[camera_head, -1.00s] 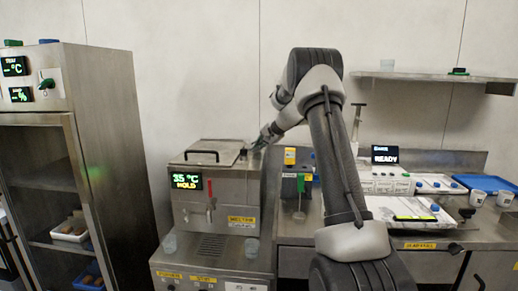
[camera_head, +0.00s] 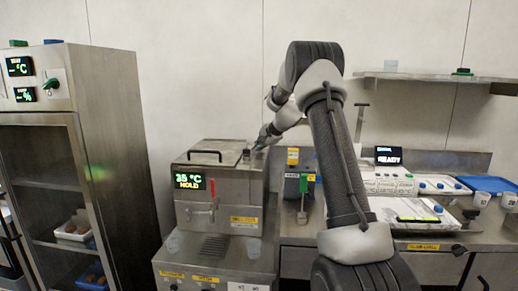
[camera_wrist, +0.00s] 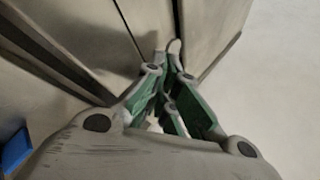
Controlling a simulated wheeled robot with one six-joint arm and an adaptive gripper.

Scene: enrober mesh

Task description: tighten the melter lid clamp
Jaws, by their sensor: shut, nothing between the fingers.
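The melter (camera_head: 240,190) is a steel box on a bench, with a lit "35 °C HOLD" display. Its lid (camera_head: 192,158), with a black bar handle, lies closed on top. A small dark upright part at the lid's right rear edge (camera_head: 246,154) looks like the clamp; its setting is too small to tell. My gripper (camera_head: 257,146) reaches down to the melter's back right corner, beside that part. In the wrist view its green-padded fingers (camera_wrist: 172,62) meet, shut and empty. A small pale loop (camera_wrist: 175,45) shows at the fingertips; I cannot tell whether they touch it.
A yellow-topped dispenser (camera_head: 293,180) stands right of the melter. Further right are a control unit with a "READY" screen (camera_head: 388,156) and a blue tray (camera_head: 484,184). A wall shelf (camera_head: 430,77) hangs above. A tall cabinet (camera_head: 110,140) stands left.

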